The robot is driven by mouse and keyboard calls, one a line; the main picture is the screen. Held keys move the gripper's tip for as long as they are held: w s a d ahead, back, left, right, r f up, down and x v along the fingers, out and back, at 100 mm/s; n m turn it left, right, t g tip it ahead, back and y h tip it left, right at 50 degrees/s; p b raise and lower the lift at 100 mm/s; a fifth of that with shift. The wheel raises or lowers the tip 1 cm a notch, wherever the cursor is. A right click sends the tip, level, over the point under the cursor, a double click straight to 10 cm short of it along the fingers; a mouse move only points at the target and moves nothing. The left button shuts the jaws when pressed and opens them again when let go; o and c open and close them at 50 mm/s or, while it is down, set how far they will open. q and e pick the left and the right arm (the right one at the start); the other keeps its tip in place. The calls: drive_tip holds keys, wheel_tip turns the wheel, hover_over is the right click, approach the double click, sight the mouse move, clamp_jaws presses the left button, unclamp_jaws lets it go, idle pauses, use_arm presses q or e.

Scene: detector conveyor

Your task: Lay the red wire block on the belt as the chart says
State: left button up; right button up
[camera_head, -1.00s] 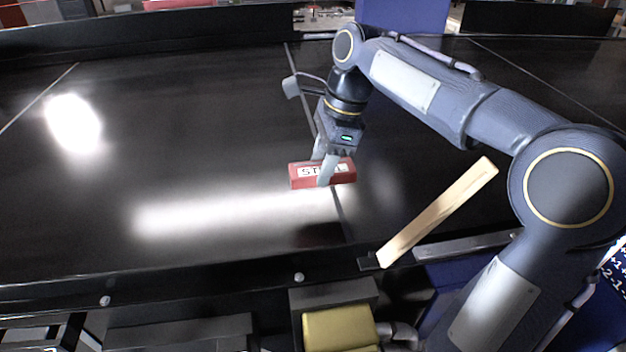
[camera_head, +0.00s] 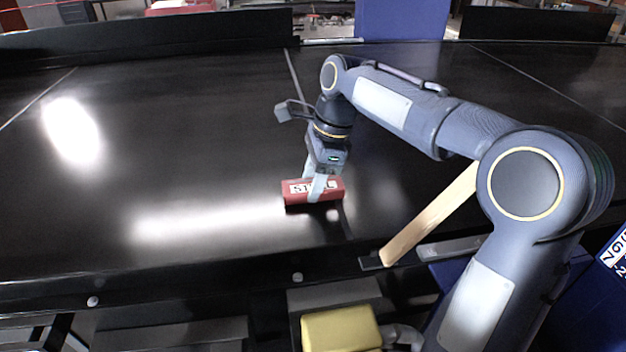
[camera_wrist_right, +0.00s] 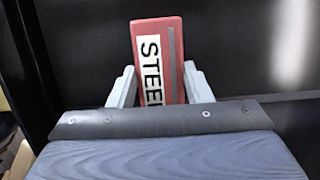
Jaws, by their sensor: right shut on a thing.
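A red block (camera_head: 295,199) with a white label hangs low over the black belt (camera_head: 210,130) in the head view. My right gripper (camera_head: 315,190) is shut on the block, with a finger on each side. The block lies roughly left to right in the head view. I cannot tell whether it touches the belt. The chart cannot be clearly made out. My left gripper is not in view.
A wooden bar (camera_head: 430,218) slants over the belt's near edge, right of the block, partly behind my arm. A yellow block (camera_head: 340,330) sits below the near edge. A blue panel with white characters (camera_head: 618,248) is at the right. The belt left of the block is clear.

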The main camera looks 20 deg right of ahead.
sight(329, 183)
drive_tip(key=o, duration=1)
drive_tip(key=shift+f, duration=0.1)
drive_tip(key=shift+o, duration=0.2)
drive_tip(key=shift+r, duration=0.3)
drive_tip(key=p+v, duration=0.1)
drive_tip(key=v, duration=1)
drive_tip(key=shift+d+r, duration=0.2)
drive_tip(key=shift+r, duration=0.2)
drive_tip(key=shift+s+f, duration=0.1)
